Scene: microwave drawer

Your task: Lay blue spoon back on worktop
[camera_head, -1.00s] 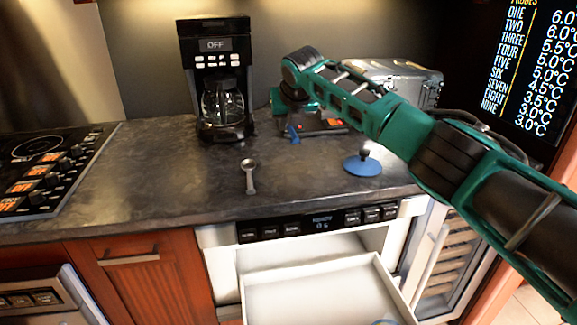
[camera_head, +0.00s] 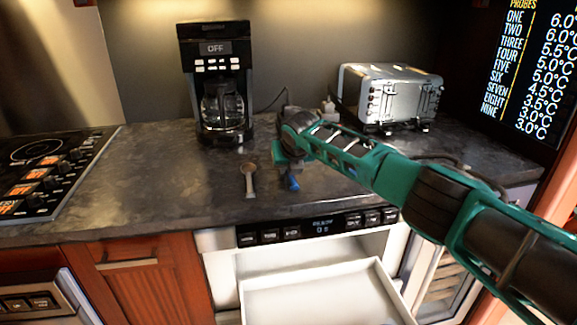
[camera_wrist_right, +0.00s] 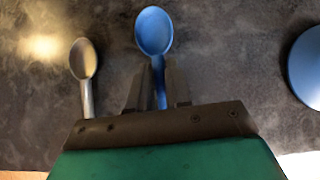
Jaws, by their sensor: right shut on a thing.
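The blue spoon (camera_wrist_right: 154,32) is in my right gripper (camera_wrist_right: 158,90), which is shut on its handle in the right wrist view, with the bowl pointing away from the gripper. In the head view the gripper (camera_head: 290,178) is low over the worktop (camera_head: 200,180), and a bit of the blue spoon (camera_head: 293,183) shows below it. I cannot tell whether the spoon touches the worktop. A grey metal spoon (camera_head: 249,178) lies just left of it; it also shows in the right wrist view (camera_wrist_right: 83,62). My left gripper is not in view.
A coffee maker (camera_head: 218,85) stands behind and a toaster (camera_head: 390,95) at the back right. A blue round lid (camera_wrist_right: 306,68) shows at the right wrist view's right edge. The microwave drawer (camera_head: 320,295) is open below the worktop's front edge. The worktop left of the grey spoon is clear.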

